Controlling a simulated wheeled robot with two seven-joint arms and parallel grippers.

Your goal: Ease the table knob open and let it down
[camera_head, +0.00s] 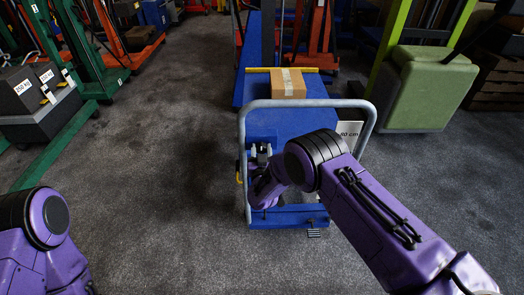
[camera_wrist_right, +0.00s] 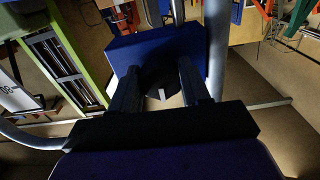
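The blue lift table (camera_head: 310,122) stands ahead with its grey tube handle (camera_head: 300,103) toward me. In the right wrist view, a dark round knob (camera_wrist_right: 162,84) with a small white mark sits in front of a blue block. My right gripper (camera_head: 261,150) is inside the handle frame at its left side. Its two dark fingers (camera_wrist_right: 159,70) are spread, one on each side of the knob; I see no clear grip on it. The knob cannot be made out in the head view. My left gripper is out of view; only part of my left arm shows at bottom left.
A cardboard box (camera_head: 288,83) rests on the table top. A green-padded machine (camera_head: 430,88) stands at right, and grey weights (camera_head: 35,100) on a green-legged lift at left. Red and blue equipment lines the back. Dark carpet is free on both sides of the table.

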